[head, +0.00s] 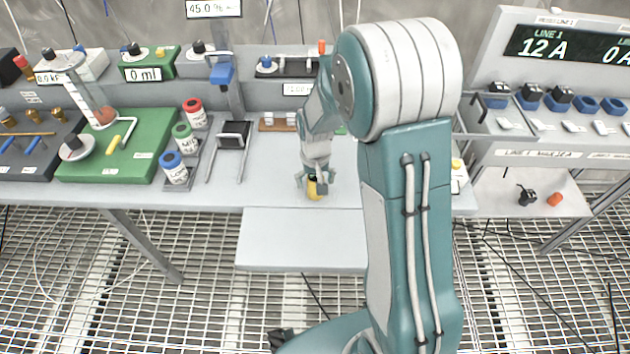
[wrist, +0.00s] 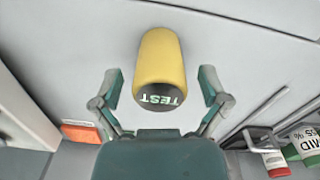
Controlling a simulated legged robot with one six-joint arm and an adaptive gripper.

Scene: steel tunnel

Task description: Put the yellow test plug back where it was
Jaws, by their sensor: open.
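The yellow test plug (wrist: 161,62) has a black end face marked TEST. In the wrist view it lies between the two open fingers of my gripper (wrist: 160,95), with a gap on each side. In the head view the plug (head: 317,189) is on the grey bench top near its front edge, partly covered by my gripper (head: 316,182), which is low over it. I cannot tell which place the plug came from.
Red, green and blue labelled cans (head: 185,140) stand left of a small black stand (head: 234,135). A green board (head: 118,145) lies further left. A panel of blue sockets (head: 560,105) is at the right. The bench in front of my gripper is clear.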

